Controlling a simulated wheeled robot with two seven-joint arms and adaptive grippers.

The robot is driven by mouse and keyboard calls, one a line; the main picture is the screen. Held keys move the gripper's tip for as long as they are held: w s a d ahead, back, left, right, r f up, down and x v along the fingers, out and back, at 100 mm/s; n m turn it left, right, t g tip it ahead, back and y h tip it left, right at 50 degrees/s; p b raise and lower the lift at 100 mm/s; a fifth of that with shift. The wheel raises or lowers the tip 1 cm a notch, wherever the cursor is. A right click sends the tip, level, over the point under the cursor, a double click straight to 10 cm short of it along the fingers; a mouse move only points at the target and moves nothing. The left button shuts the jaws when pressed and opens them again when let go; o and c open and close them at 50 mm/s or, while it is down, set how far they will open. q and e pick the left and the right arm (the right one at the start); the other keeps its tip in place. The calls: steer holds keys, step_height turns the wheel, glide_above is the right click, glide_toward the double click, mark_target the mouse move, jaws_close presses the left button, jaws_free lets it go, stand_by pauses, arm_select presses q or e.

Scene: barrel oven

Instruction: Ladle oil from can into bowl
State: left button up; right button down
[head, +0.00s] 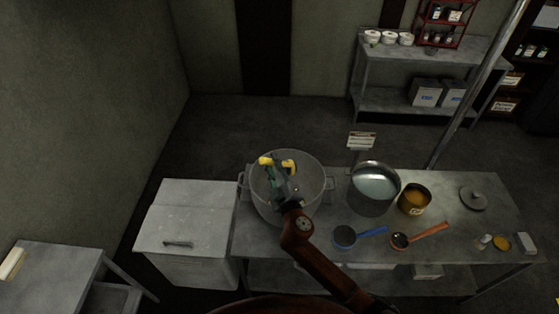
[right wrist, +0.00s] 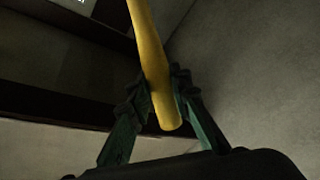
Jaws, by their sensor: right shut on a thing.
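My right gripper (head: 276,170) is above the large grey pot (head: 310,206) at the left of the steel table. It is shut on a yellow handle (right wrist: 150,55), whose ends also show in the head view (head: 289,166). The tool's far end is hidden, so I cannot tell if it is in the pot. A gold can (head: 409,211) with amber contents stands right of a grey pot of pale liquid (head: 370,207). I cannot tell which vessel is the task's bowl. My left gripper is not in view.
A grey lid (head: 473,198) and small items lie right. A white chest (head: 185,225) stands left of the table. A sign (head: 361,140) rises behind it.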

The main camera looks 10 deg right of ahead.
steer(key=shift+s+a+f+n+y+b, duration=0.1)
steer(key=shift+a+f+n+y+b, duration=0.2)
steer(key=shift+a+f+n, duration=0.75)
steer(key=shift+s+a+f+n+y+b, duration=0.1)
steer(key=shift+a+f+n+b, duration=0.35)
steer(key=shift+f+n, duration=0.6)
steer(key=shift+r, duration=0.2)
